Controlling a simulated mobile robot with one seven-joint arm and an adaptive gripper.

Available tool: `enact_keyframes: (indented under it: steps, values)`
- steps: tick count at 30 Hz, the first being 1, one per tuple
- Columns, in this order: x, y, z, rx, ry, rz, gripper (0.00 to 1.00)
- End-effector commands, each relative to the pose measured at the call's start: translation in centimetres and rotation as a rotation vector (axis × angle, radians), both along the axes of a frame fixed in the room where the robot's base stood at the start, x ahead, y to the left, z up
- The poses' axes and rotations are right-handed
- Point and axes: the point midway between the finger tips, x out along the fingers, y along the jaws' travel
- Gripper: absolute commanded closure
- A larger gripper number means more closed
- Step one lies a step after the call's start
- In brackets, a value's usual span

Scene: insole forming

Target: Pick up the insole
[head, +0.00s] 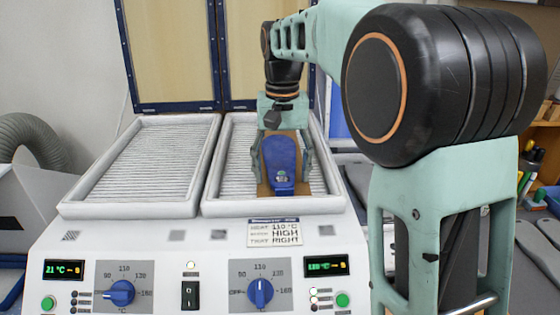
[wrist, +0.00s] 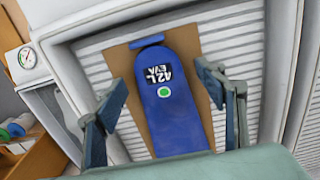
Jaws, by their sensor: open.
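The blue insole (head: 284,152) lies on a brown board (head: 304,183) in the right-hand tray (head: 338,203) of the heater. In the wrist view the insole (wrist: 178,128) shows white lettering and a green dot, with the brown board (wrist: 190,42) under it. My gripper (head: 283,168) is over the insole, with one finger on each side. In the wrist view my gripper (wrist: 160,88) is open, with a gap between each finger and the insole. How high the fingertips are above the board is hard to tell.
The left-hand tray (head: 150,165) is empty, with a ribbed floor. Raised tray walls surround the insole. Raised lids (head: 170,50) stand behind. A gauge (wrist: 27,57) shows at the wrist view's left.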

Motion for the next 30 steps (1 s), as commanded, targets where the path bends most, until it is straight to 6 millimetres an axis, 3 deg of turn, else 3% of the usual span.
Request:
enact_keyframes:
  steps: [6,16,25,30]
  values:
    - [0.0,0.0,-0.1,0.000,-0.001,0.000,0.35]
    - [0.0,0.0,-0.1,0.000,-0.001,0.000,0.72]
    - [0.1,0.0,0.4,0.000,-0.002,0.000,0.72]
    - [0.1,0.0,3.0,0.001,-0.005,0.000,0.72]
